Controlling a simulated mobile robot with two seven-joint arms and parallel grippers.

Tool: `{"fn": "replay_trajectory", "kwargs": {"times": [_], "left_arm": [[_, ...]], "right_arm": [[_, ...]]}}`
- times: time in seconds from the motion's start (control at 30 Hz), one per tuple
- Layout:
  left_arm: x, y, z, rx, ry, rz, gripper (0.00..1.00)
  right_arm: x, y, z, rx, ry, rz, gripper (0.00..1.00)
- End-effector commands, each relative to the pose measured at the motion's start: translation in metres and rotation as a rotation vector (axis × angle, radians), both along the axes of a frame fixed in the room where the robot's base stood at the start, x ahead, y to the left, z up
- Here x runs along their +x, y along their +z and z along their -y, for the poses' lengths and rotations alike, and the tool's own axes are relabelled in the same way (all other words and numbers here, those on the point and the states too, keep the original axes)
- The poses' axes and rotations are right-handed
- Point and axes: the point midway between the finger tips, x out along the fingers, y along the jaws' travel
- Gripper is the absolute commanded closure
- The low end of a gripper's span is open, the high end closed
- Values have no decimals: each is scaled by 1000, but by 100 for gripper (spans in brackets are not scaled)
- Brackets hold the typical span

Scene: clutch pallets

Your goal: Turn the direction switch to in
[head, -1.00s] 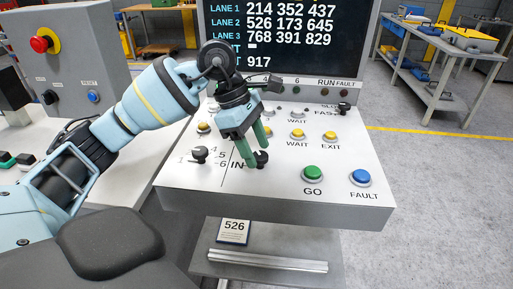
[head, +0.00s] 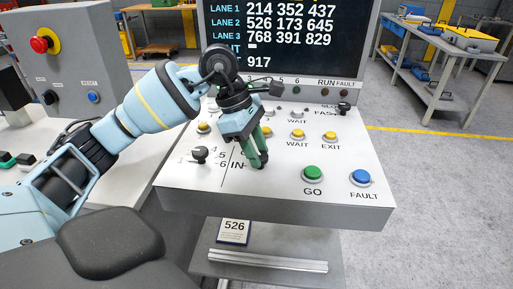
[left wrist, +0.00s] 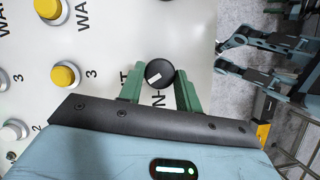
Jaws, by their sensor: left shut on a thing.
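The direction switch (left wrist: 162,70) is a round black knob with a short white mark on its lower left side in the left wrist view. It sits on the white console (head: 290,190), beside the "IN" label, with part of that lettering covered by my fingers. My left gripper (head: 257,160) points down at the switch, its two green fingers shut on the knob from either side. In the head view the fingers hide most of the knob. My right gripper is not in view.
A second black knob (head: 200,154) stands to the left and another (head: 343,108) at the console's back right. A green GO button (head: 313,173), a blue FAULT button (head: 361,177) and yellow buttons are nearby. A dark screen (head: 290,35) rises behind.

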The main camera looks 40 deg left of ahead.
Motion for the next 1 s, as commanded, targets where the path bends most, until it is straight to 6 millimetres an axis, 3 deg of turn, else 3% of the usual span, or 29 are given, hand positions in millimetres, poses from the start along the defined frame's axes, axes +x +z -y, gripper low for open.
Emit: {"fn": "replay_trajectory", "kwargs": {"times": [0.27,1.0], "left_arm": [[-2,2,0,1,144,3,89],[-5,4,5,-2,803,6,89]], "right_arm": [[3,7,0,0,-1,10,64],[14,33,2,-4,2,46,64]]}}
